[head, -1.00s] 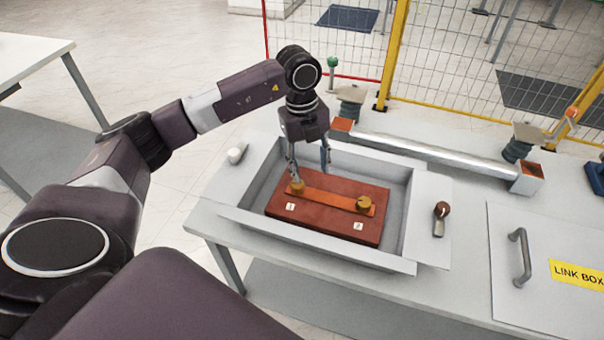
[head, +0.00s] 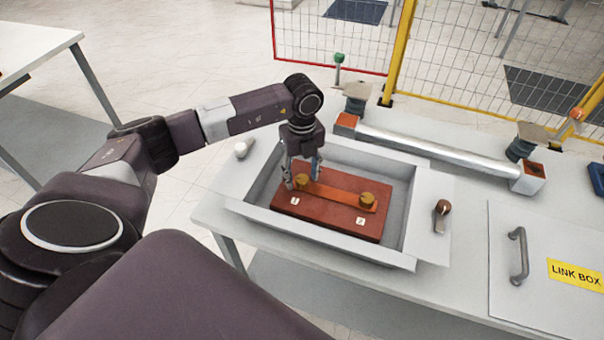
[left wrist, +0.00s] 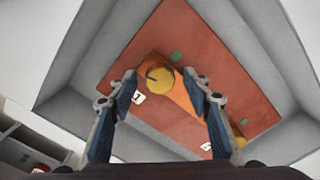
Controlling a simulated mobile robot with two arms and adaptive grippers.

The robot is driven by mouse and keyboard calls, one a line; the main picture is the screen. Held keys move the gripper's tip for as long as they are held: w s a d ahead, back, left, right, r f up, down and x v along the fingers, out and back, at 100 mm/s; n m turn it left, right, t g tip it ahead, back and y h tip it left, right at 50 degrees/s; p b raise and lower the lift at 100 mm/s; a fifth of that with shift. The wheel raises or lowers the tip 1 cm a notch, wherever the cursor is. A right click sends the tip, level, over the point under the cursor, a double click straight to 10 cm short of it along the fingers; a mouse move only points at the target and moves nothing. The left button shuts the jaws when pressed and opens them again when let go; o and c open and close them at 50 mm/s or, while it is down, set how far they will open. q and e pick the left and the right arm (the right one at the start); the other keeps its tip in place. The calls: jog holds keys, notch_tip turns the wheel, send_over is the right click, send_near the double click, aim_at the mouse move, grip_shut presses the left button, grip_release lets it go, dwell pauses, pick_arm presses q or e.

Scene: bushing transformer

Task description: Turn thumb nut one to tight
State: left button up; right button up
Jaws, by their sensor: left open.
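Thumb nut one (head: 301,181) is a round brass nut at the left end of the copper bar (head: 335,192), near the tag marked 1. It also shows in the left wrist view (left wrist: 159,79), with a dark line on its top. My left gripper (head: 304,182) is open over the red-brown board, its fingers apart. In the left wrist view the fingertips (left wrist: 160,84) lie on either side of the nut, with gaps; I cannot tell their height over it. A second brass nut (head: 367,200) sits at the bar's right end near tag 2. My right gripper is not in view.
The board (head: 325,222) lies inside a grey open box (head: 408,225) with raised walls. A small lever (head: 440,213) is on the right flange and a white knob (head: 243,149) on the left. A metal tube (head: 440,160) runs behind the box. A link box lid (head: 505,285) lies at right.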

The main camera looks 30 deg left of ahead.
pick_arm(q)
jog(key=shift+c, duration=0.5)
jog(key=c, duration=1.1)
jog(key=shift+o, duration=0.2)
